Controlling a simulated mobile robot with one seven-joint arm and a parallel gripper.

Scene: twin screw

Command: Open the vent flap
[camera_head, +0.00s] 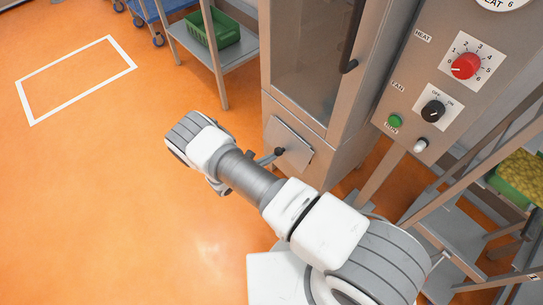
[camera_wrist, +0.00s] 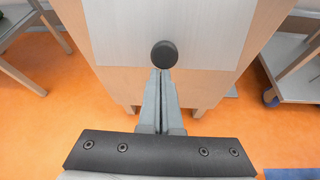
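The vent flap (camera_head: 293,136) is a pale metal panel low on the front of the steel cabinet. It also fills the top of the wrist view (camera_wrist: 120,30). Its round black knob (camera_head: 279,151) shows in the wrist view (camera_wrist: 164,55) too. I cannot tell whether the flap stands slightly off the cabinet. My gripper (camera_head: 268,158) is at the knob. In the wrist view its two grey fingers (camera_wrist: 161,73) are together, with tips at the knob's lower edge. No grip on the knob shows, and contact is unclear.
A control panel with a red heat dial (camera_head: 465,66), fan switch (camera_head: 433,111) and green button (camera_head: 395,121) is at the right. A shelf with a green crate (camera_head: 214,30) stands behind left. Open orange floor (camera_head: 90,190) lies left of my arm.

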